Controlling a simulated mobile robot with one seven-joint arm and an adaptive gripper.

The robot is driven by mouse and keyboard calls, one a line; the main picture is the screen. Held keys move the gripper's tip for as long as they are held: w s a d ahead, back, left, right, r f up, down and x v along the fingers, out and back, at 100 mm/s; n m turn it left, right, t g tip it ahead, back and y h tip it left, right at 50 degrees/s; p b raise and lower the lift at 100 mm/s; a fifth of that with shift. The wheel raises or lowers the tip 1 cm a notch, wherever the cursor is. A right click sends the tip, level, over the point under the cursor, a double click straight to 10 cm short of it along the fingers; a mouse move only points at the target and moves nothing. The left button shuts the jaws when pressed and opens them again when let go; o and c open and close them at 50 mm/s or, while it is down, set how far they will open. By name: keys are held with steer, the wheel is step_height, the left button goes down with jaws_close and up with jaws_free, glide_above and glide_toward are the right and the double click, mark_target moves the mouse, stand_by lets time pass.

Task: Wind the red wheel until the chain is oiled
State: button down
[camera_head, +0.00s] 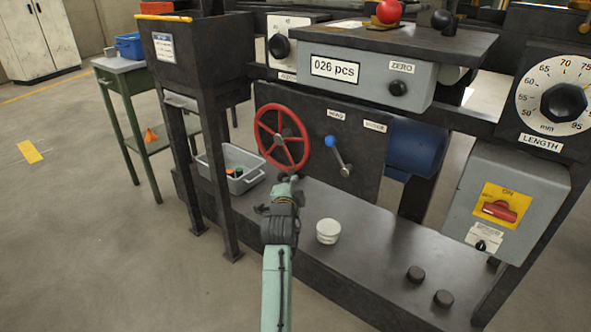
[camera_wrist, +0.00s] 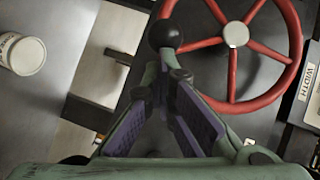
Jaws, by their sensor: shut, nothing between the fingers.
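The red wheel (camera_head: 282,137) is mounted upright on the dark panel of the machine, with spokes and a pale hub. It also fills the upper right of the wrist view (camera_wrist: 292,45). A black ball knob (camera_wrist: 164,34) shows beside the wheel's left rim. My gripper (camera_head: 289,182) is just below the wheel's lower edge in the head view. In the wrist view my gripper's fingers (camera_wrist: 165,78) come together right below the black knob, with nothing seen between them. Whether the fingertips touch the knob or the rim cannot be told. No chain is clearly visible.
A blue-knobbed lever (camera_head: 336,156) is right of the wheel. A white round container (camera_head: 328,231) stands on the dark bench, with black knobs (camera_head: 429,286) further right. A grey bin (camera_head: 243,182) is left of my gripper. A red switch (camera_head: 500,211) is far right.

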steer(key=shift+w+a+f+m+t+b, duration=0.2)
steer(key=shift+w+a+f+b, duration=0.15)
steer(key=shift+f+b, duration=0.3)
steer(key=shift+w+a+f+m+t+b, duration=0.1)
steer(key=shift+w+a+f+m+b, duration=0.1)
steer(key=shift+a+f+b, duration=0.35)
steer(key=shift+d, duration=0.1)
steer(key=shift+d, duration=0.1)
